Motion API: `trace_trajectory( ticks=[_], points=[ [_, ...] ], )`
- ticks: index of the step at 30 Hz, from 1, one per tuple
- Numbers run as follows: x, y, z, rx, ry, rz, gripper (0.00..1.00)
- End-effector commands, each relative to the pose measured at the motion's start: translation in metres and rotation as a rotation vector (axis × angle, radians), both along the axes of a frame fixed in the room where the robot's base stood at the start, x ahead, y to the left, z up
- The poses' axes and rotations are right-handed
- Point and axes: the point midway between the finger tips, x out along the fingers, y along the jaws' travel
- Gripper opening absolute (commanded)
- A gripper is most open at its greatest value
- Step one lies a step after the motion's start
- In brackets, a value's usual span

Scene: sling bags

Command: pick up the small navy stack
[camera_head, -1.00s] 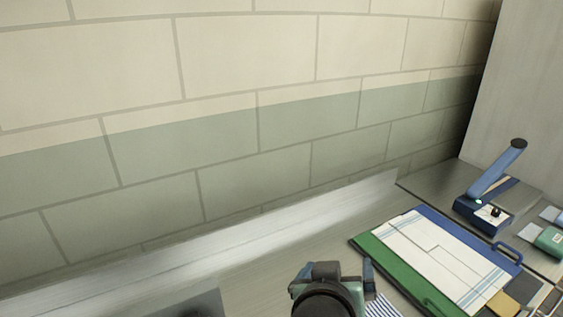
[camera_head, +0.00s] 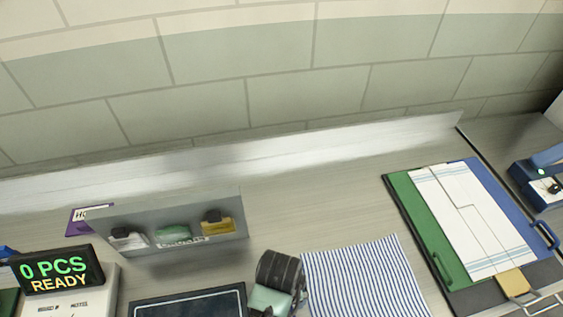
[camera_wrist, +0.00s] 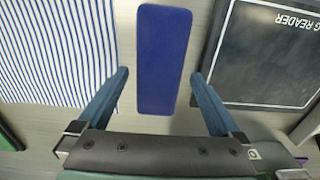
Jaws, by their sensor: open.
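The small navy stack (camera_wrist: 163,60) shows in the wrist view as a plain dark-blue rectangle lying flat, top centre. My gripper (camera_wrist: 160,76) is open, with one blue finger on each side of the stack's near part and a gap on both sides. Nothing is held. The height of the fingertips above the stack is hard to tell. In the head view my gripper (camera_head: 277,288) is at the bottom edge, its fingers out of sight, and I cannot make out the stack there.
A blue-striped cloth (camera_head: 365,280) lies to the right of my gripper, a dark reader pad (camera_head: 190,303) to its left. Behind stands a grey rack (camera_head: 178,248) with small tagged items. A display (camera_head: 57,270) reads "0 PCS READY". A green-and-blue board (camera_head: 415,225) lies at right.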

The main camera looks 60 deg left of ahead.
Motion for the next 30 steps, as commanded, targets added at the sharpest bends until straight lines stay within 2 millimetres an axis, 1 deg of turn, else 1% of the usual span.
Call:
trace_trajectory(
  ticks=[4, 9, 12, 16, 22, 26, 27, 29, 30],
  points=[
    [-0.001, -0.003, -0.011, -0.001, 0.002, -0.001, 1.00],
    [-0.001, -0.007, -0.036, -0.001, 0.002, 0.001, 1.00],
    [-0.001, -0.006, -0.046, -0.001, 0.001, 0.000, 1.00],
    [0.000, -0.006, -0.052, 0.001, 0.000, 0.000, 1.00],
    [0.000, -0.006, -0.052, 0.001, -0.001, -0.001, 1.00],
    [0.000, -0.006, -0.052, 0.001, -0.002, -0.001, 0.77],
    [0.000, -0.006, -0.052, 0.001, -0.002, -0.001, 0.69],
    [0.000, -0.006, -0.052, 0.001, -0.002, -0.001, 0.59],
    [0.000, -0.006, -0.051, 0.001, -0.002, -0.001, 0.51]
  ],
)
